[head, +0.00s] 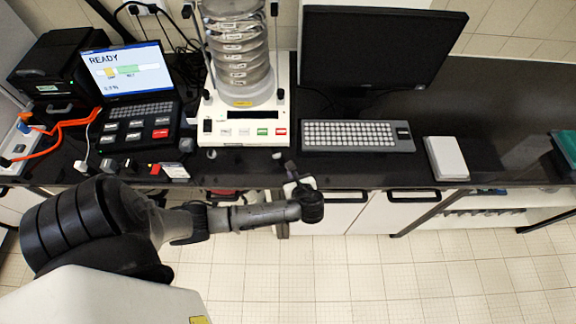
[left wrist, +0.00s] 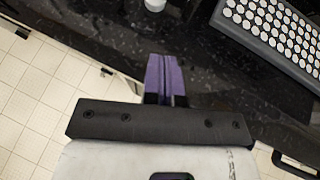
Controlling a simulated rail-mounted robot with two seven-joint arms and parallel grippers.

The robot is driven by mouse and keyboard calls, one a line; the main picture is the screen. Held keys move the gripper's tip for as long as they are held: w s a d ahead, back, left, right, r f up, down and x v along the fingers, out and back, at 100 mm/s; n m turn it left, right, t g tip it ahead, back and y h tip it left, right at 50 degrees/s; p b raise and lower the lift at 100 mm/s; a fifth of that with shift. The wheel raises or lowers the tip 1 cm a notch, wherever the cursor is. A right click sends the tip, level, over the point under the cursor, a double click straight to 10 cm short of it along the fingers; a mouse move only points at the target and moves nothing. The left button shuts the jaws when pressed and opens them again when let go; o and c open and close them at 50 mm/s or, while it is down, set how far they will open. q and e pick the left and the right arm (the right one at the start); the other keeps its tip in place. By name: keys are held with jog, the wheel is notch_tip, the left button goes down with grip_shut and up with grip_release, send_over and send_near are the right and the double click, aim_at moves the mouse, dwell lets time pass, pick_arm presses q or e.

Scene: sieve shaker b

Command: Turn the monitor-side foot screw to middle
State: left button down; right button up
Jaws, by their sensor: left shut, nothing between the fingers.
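The sieve shaker (head: 243,122) stands on the black bench, a white base with a stack of round metal sieves on top. Its monitor-side foot screw (head: 277,155) is a small knob below the base's front right corner, and its setting is too small to read. Another pale foot screw (head: 211,154) shows at the front left corner. My left gripper (head: 290,167) is at the bench's front edge, just below and right of the monitor-side screw and apart from it. In the left wrist view its purple fingers (left wrist: 165,76) are shut and empty; a pale round knob (left wrist: 155,5) lies beyond them. My right gripper is out of view.
A keyboard (head: 357,136) lies right of the shaker, below the monitor (head: 380,45). A white box (head: 446,158) is farther right. A control unit reading READY (head: 128,75) stands left. The bench between keyboard and front edge is clear.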

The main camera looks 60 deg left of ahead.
pick_arm(q)
send_near(279, 152)
jog(key=a+f, duration=0.2)
jog(key=f, duration=0.1)
jog(key=shift+w+f, duration=0.1)
jog(key=shift+f, duration=0.15)
jog(key=a, duration=0.3)
jog(key=shift+w, duration=0.3)
jog(key=shift+w+a, duration=0.1)
jog(key=shift+a, duration=0.4)
